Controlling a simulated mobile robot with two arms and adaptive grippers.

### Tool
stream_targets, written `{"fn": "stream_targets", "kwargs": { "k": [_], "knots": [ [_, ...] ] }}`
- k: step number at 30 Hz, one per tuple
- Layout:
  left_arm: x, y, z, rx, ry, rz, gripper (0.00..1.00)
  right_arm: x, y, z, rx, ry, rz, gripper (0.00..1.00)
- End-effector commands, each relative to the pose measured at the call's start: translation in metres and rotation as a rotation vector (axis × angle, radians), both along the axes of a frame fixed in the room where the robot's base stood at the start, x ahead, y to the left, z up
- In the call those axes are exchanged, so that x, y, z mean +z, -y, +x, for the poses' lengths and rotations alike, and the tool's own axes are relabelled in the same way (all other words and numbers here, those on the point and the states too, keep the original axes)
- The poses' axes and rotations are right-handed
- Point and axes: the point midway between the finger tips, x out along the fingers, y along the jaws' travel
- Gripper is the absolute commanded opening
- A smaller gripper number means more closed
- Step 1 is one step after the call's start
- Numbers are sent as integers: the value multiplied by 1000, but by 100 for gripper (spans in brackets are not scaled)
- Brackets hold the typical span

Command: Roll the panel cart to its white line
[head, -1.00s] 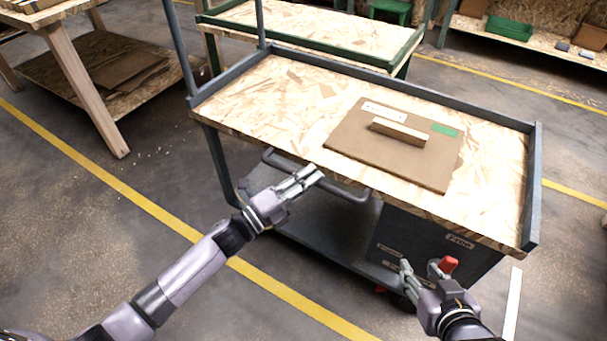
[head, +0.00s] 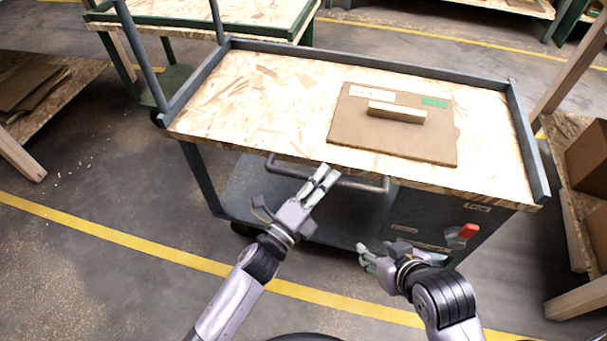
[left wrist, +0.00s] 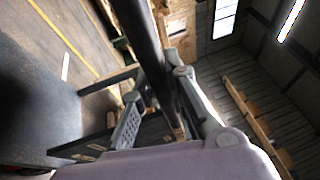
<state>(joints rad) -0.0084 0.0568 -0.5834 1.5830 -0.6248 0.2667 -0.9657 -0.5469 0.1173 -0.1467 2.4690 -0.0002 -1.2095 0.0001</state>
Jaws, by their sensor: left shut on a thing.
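The panel cart (head: 240,95) has a chipboard top with a dark metal rim and a brown panel with a wooden block lying on it. Its dark handle bar (head: 355,183) runs along the near side. My left gripper (head: 322,178) is shut on this bar; the dark bar also crosses between the fingers in the left wrist view (left wrist: 145,45). My right gripper (head: 378,254) looks open and empty, low beside the cart, left of a red lever (head: 467,231). A short white line (left wrist: 65,66) shows on the floor in the left wrist view; none shows in the head view.
A yellow floor line (head: 130,240) runs along the near side of the cart. A wooden shelf with brown boxes (head: 588,155) stands close on the right. A green-framed table (head: 270,15) stands behind, and a wooden bench (head: 70,95) at the left. Floor at the left is clear.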

Motion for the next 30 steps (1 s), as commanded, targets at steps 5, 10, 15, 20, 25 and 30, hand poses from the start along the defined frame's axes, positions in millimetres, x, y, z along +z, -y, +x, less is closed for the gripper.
{"fn": "stream_targets", "kwargs": {
  "k": [5,10,15,20,25,30],
  "knots": [
    [-3,11,-5,1,-2,6,0,1,-1,1,1,9,2,40],
    [-3,14,-6,0,-2,5,0,1,-1,2,2,15,4,40],
    [-3,14,-6,-1,-3,4,0,2,-2,3,2,16,4,40],
    [-2,15,-6,-1,-3,4,18,2,-2,3,2,16,4,40],
    [-2,14,-5,0,-2,3,30,2,-2,3,2,16,4,40],
    [-1,13,-5,1,-1,2,35,2,-1,3,2,16,4,40]
  ]
}}
